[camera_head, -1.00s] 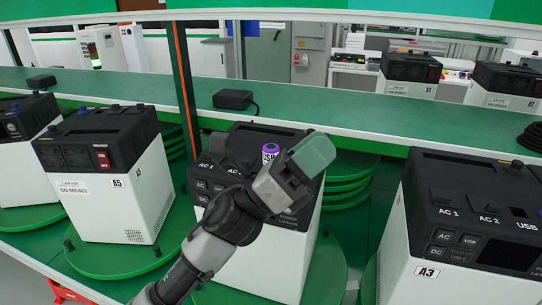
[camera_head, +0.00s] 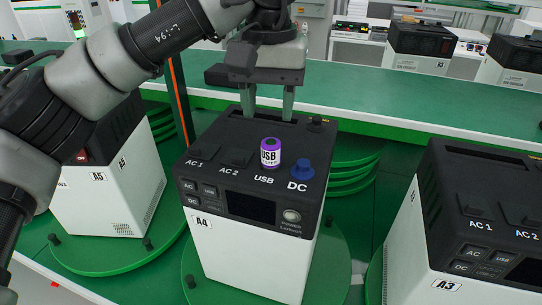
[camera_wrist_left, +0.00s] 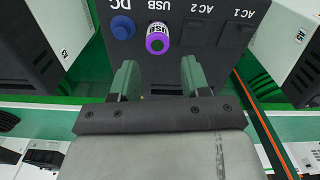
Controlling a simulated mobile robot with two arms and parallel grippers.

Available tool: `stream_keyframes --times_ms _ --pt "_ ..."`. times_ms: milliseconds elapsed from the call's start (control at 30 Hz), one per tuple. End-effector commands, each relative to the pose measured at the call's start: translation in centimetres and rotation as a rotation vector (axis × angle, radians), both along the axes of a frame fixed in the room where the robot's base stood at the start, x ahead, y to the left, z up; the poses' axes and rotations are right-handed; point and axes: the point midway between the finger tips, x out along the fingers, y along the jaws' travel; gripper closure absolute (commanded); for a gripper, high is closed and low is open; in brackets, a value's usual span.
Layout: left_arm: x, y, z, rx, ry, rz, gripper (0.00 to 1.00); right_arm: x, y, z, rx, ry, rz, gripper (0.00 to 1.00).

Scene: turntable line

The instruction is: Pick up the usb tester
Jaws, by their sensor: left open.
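The usb tester (camera_head: 270,153) is a small purple cylinder with a white label reading USB. It stands upright on the black top of the unit marked A4 (camera_head: 250,190), at the USB spot beside a blue DC plug (camera_head: 302,170). My left gripper (camera_head: 267,116) points down over the back of that unit, behind the tester. Its two greenish fingers are apart with nothing between them. In the left wrist view the tester (camera_wrist_left: 158,38) lies just beyond the gap between the fingertips (camera_wrist_left: 158,72), and the blue plug (camera_wrist_left: 122,27) is beside it. My right gripper is not in view.
Unit A3 (camera_head: 455,200) stands to the right and unit A5 (camera_head: 105,190) to the left, on green turntables. A long green shelf (camera_head: 400,110) runs behind the units. My left arm crosses the upper left.

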Motion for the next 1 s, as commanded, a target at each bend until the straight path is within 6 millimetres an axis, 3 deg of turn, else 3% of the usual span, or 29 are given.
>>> stream_keyframes --times_ms 100,367,633,967,1000 --pt "0.0 0.0 -2.0 -0.002 0.003 0.0 0.54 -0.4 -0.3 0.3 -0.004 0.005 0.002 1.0" --pt "0.0 -0.1 -4.1 -0.003 0.005 0.0 0.54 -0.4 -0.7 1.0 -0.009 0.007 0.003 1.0" --pt "0.2 -0.3 -8.0 -0.005 0.006 -0.001 0.54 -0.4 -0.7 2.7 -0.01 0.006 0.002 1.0" --pt "0.2 -0.4 -8.9 -0.007 0.002 0.0 0.54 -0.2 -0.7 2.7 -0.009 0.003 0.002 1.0" --pt "0.2 -0.4 -8.8 -0.007 0.002 0.0 0.6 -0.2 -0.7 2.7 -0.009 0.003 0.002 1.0"
